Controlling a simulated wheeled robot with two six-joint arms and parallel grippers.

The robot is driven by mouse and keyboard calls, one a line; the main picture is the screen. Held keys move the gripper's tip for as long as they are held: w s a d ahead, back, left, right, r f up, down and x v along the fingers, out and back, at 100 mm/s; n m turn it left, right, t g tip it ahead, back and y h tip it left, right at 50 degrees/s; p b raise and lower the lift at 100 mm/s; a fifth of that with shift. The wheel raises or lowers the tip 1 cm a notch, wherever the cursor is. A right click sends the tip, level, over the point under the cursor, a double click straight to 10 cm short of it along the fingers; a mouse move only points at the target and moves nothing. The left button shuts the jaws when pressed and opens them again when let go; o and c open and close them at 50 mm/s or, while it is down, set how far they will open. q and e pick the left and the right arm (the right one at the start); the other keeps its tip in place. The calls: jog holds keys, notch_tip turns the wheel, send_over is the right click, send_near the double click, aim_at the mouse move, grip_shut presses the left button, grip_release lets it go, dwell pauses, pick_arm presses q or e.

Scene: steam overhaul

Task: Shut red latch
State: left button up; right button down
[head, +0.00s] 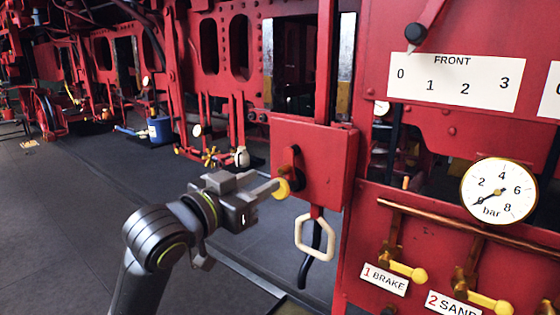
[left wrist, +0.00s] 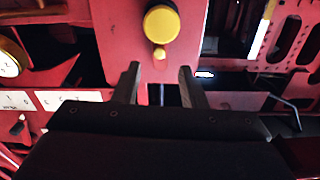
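A red box (head: 318,160) stands in the middle of the head view. On its left face is a dark pivot with a yellow knob (head: 283,188); the round yellow knob also shows in the left wrist view (left wrist: 161,24), with a smaller yellow tip below it. I cannot tell which part is the red latch. My left gripper (head: 270,190) reaches in from the left, its fingertips close to the knob. In the left wrist view its two fingers (left wrist: 159,82) are apart with nothing between them, just below the knob. My right gripper is not in view.
A white hexagonal ring handle (head: 315,240) hangs below the box. At right are a pressure gauge (head: 498,191), yellow-tipped levers (head: 408,270) and a FRONT scale plate (head: 455,82). A blue canister (head: 159,130) stands farther back. The grey floor at left is clear.

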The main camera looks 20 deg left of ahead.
aim_at(280, 172)
pick_arm(q)
jog(key=p+x, duration=0.1)
jog(key=x, duration=0.6)
jog(key=shift+w+f, duration=0.1)
jog(key=shift+f, duration=0.05)
